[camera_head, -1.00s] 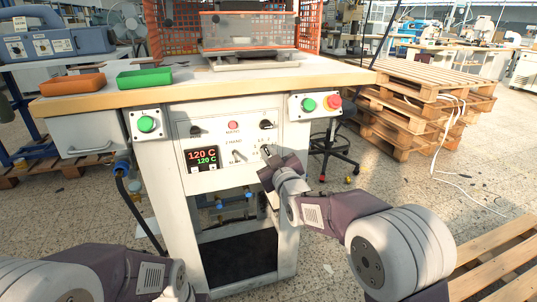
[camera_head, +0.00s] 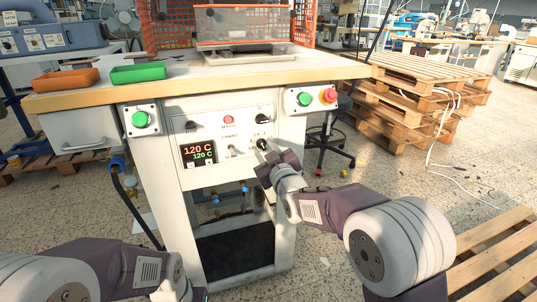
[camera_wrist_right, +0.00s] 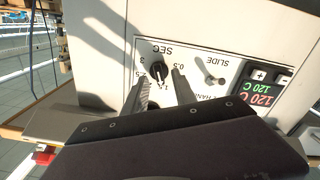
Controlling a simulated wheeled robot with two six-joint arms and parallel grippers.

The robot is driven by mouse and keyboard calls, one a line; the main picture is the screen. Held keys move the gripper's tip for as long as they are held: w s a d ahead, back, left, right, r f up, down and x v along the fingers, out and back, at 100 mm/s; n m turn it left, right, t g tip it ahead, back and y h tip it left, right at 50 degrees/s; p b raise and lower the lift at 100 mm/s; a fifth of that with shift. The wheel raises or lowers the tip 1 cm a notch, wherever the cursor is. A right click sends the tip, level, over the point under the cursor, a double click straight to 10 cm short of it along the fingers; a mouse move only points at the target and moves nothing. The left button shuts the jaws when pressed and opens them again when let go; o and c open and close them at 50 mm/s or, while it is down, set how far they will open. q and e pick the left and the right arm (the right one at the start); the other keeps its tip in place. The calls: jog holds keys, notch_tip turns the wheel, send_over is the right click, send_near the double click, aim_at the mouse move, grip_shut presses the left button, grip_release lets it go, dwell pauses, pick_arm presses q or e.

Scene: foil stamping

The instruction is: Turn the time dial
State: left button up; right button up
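The time dial (camera_head: 262,145) is a small black knob on the white front panel, below the table edge. In the right wrist view, the dial (camera_wrist_right: 157,72) has a white pointer mark and a printed scale with "SEC", upside down. My right gripper (camera_head: 266,150) is in front of it. In the wrist view, its two grey fingers (camera_wrist_right: 160,84) are spread on either side of the dial, with a gap visible beside the knob. I cannot tell whether either finger touches it. Only part of my left arm shows; its gripper is out of frame.
A toggle switch (camera_head: 233,151) and the red temperature display (camera_head: 199,152) are left of the dial. Another black knob (camera_head: 264,119) is above. A green button (camera_head: 305,99) and red button (camera_head: 329,95) are up to the right. Pallets (camera_head: 410,95) stand at right.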

jog(key=p+v, duration=0.2)
jog(key=v, duration=0.6)
jog(key=shift+s+r, duration=0.1)
